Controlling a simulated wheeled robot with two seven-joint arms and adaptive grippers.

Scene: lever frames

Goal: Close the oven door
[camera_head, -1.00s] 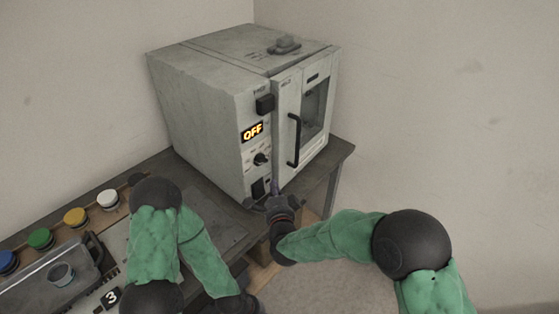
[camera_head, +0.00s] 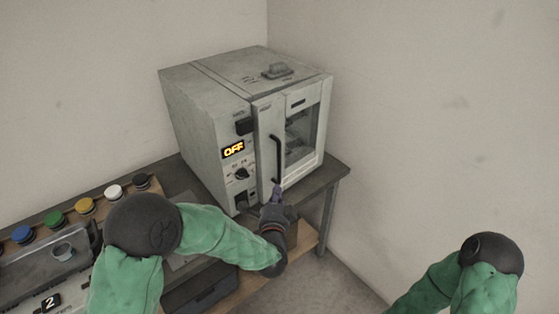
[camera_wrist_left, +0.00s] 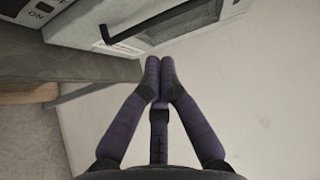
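The grey oven (camera_head: 205,125) stands on the table with a lit OFF display. Its door (camera_head: 266,150) has a glass window and a black vertical handle (camera_head: 277,158). The door looks close to the oven front, its left edge standing slightly proud; I cannot tell whether it is fully shut. My left gripper (camera_head: 277,192) is in front of the door's lower part, just below the handle. In the left wrist view its purple fingers (camera_wrist_left: 159,68) are together with nothing between them, near the door's edge, and the handle (camera_wrist_left: 107,36) is apart from them. My right gripper is out of view.
The table (camera_head: 325,180) ends just right of the oven, near the wall. A knob (camera_head: 241,174) is on the oven front. My right forearm is at lower right.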

